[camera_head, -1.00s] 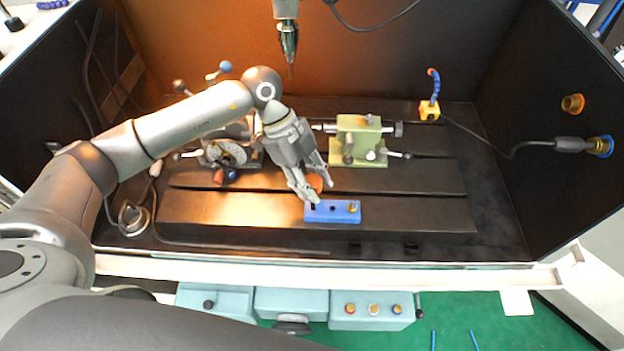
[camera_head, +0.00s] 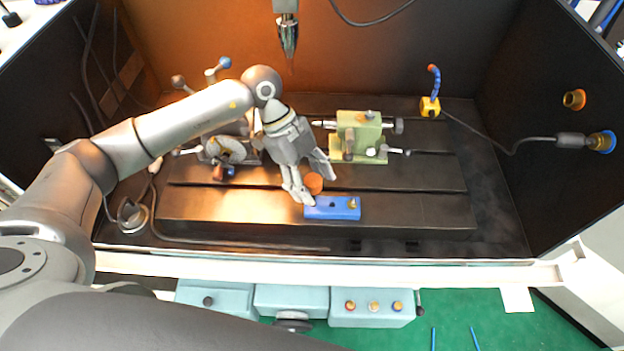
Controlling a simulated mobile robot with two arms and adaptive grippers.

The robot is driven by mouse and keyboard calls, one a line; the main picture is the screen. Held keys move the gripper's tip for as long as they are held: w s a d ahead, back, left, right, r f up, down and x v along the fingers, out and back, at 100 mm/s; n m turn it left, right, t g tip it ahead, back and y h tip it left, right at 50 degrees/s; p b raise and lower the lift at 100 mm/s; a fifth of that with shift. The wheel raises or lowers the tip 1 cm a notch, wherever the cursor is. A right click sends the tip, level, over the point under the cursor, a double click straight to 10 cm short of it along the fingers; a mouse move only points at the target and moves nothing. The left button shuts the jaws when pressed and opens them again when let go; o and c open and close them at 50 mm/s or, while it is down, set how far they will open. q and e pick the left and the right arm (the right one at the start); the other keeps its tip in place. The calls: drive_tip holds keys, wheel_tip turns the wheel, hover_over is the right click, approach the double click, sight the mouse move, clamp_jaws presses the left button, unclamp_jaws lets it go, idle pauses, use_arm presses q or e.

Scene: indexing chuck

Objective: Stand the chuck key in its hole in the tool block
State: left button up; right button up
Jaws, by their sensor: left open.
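The blue tool block (camera_head: 324,212) lies on the dark slotted bed, with a small brass-coloured piece at its right end and a dark hole near its middle. My left gripper (camera_head: 320,189) points down at the block's left end. Its fingers are open, one on each side of a round orange piece (camera_head: 314,184). This piece may be the top of the chuck key; its lower part is hard to make out, so I cannot tell whether it stands in a hole or behind the block. My right gripper is not in view.
A green tailstock-like fixture (camera_head: 352,134) stands behind and right of the block. The indexing chuck (camera_head: 226,150) is at the left, partly behind my arm. A spindle (camera_head: 288,36) hangs above. The bed right of the block is clear.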

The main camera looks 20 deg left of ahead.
use_arm(q)
drive_tip(key=v, duration=1.2)
drive_tip(key=shift+f, duration=0.1)
